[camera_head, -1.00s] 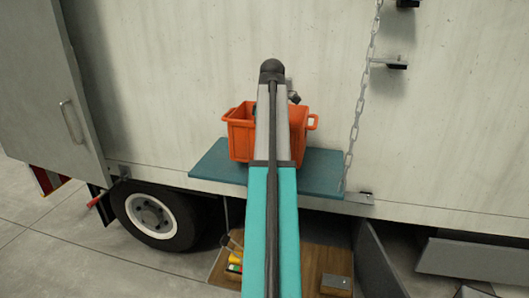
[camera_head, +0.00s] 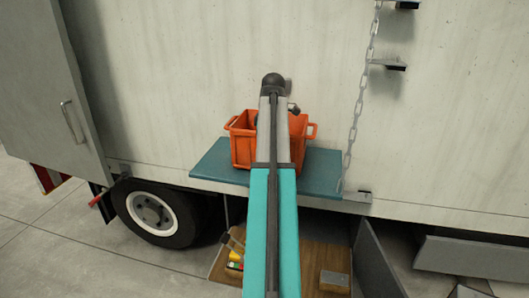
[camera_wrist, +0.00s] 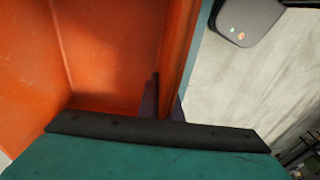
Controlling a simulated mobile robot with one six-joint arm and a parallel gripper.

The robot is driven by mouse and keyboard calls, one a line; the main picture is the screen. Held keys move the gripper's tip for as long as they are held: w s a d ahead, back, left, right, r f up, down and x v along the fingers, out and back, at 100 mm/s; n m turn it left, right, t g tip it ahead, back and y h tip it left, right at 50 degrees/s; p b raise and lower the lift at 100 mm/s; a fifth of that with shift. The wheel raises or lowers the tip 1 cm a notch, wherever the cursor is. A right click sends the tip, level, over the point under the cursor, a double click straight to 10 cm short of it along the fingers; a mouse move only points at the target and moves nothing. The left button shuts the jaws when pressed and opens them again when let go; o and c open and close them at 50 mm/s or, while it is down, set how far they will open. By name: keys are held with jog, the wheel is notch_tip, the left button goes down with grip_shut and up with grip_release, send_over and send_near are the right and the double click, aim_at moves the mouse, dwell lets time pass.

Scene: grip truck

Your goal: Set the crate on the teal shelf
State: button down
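The orange crate (camera_head: 242,151) is over the teal shelf (camera_head: 325,172) on the truck's side and looks upright. My arm covers its middle, and I cannot tell whether its bottom touches the shelf. In the wrist view, the crate's inside (camera_wrist: 110,50) fills the left. My gripper (camera_wrist: 167,98) has one dark finger inside and one outside the crate's wall, closed on it. In the head view the fingers are hidden.
The pale truck wall (camera_head: 200,70) rises directly behind the shelf. A chain (camera_head: 354,128) hangs at the shelf's right end. Below are a wooden board (camera_head: 312,263) with small items and a wheel (camera_head: 152,214). A grey door panel (camera_head: 55,100) stands at left.

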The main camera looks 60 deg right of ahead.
jog(key=c, duration=2.3)
grip_release()
jog(key=shift+f, duration=0.1)
jog(key=o, duration=0.3)
jog(key=shift+s+d+r+p, duration=0.1)
jog(key=shift+s+r+p, duration=0.35)
jog(key=shift+r, duration=1.6)
jog(key=shift+d+r+p, duration=0.1)
jog(key=shift+r+p, duration=0.6)
jog(key=shift+r, duration=1.3)
jog(key=shift+s+r+p, duration=0.25)
jog(key=shift+r+p, duration=0.35)
jog(key=shift+r, duration=1.45)
